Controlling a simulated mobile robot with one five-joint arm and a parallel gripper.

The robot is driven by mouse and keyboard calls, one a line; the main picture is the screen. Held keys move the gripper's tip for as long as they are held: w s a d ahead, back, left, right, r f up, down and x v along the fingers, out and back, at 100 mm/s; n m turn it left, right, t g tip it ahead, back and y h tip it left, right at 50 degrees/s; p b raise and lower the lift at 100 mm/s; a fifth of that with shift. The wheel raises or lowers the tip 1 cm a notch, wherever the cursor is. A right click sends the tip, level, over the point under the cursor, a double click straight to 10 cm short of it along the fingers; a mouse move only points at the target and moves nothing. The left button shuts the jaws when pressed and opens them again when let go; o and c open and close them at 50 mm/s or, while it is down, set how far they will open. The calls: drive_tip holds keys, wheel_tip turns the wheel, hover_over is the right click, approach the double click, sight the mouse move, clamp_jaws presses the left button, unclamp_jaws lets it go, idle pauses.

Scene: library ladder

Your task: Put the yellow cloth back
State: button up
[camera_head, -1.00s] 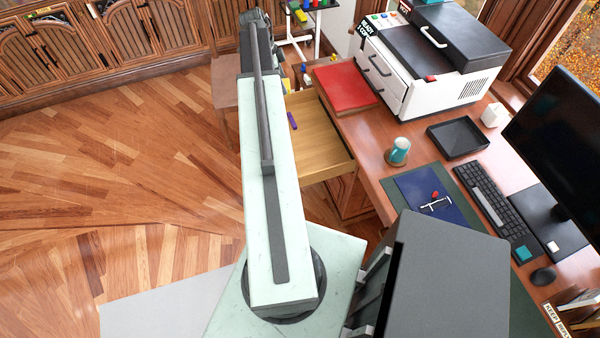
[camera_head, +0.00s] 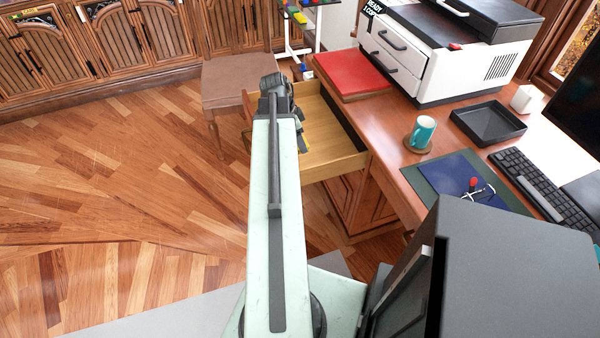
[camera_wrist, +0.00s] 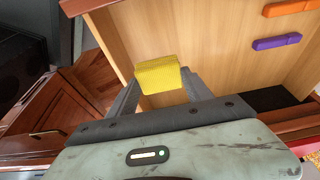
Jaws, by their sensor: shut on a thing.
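The yellow cloth (camera_wrist: 158,73) is pinched between the fingers of my gripper (camera_wrist: 160,88) in the wrist view. My gripper (camera_head: 301,140) is at the left side of the open wooden drawer (camera_head: 338,150) in the head view, mostly hidden behind my arm. In the wrist view the pale drawer floor (camera_wrist: 215,40) lies behind the cloth. I cannot tell how high the cloth is above it. An orange object (camera_wrist: 287,8) and a purple object (camera_wrist: 277,42) lie in the drawer at the right.
The desk beside the drawer holds a red folder (camera_head: 352,76), a white printer (camera_head: 405,60), a teal mug (camera_head: 422,132), a black tray (camera_head: 488,123) and a keyboard (camera_head: 535,185). A brown-seated stool (camera_head: 225,82) stands behind the drawer. The floor at left is clear.

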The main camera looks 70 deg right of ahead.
sight(302, 166)
drive_tip(key=shift+f+b, duration=5.25)
drive_tip(key=shift+f, duration=0.05)
drive_tip(key=o, duration=1.2)
drive_tip(key=shift+r, duration=0.1)
drive_tip(key=p+v, duration=1.2)
drive_tip(key=shift+r, duration=0.35)
